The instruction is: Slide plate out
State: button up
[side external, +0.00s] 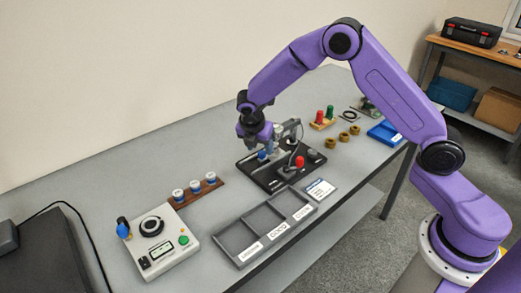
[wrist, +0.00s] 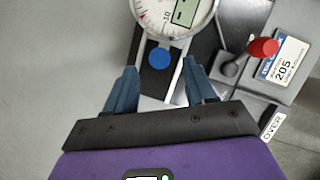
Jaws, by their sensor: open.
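A black-based measuring device (side external: 271,178) stands on the table under my gripper. In the wrist view it shows a round dial gauge with a digital display (wrist: 172,14). A blue round knob (wrist: 159,58) sits on a dark strip below the gauge, with pale metal around it; I cannot tell which part is the plate. A red-topped lever (wrist: 262,47) stands to the right. My gripper (wrist: 159,72) is open and empty, its blue fingers on either side of the strip, just below the knob. In the side view my gripper (side external: 262,146) is low over the device's left part.
An empty grey compartment tray (side external: 264,237) with labels lies in front, beside a label card (side external: 320,189). A control box (side external: 158,243) and a brown rack of several white-and-blue pieces (side external: 196,189) stand left. Brass rings (side external: 344,137) and a blue tray (side external: 385,133) lie right.

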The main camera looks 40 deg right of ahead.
jog(key=shift+x, duration=1.3)
jog(key=shift+c, duration=0.3)
grip_shut()
jog(key=a, duration=0.9)
jog(key=shift+a, duration=0.4)
jog(key=shift+o, duration=0.3)
grip_release()
jog(key=shift+r, duration=0.1)
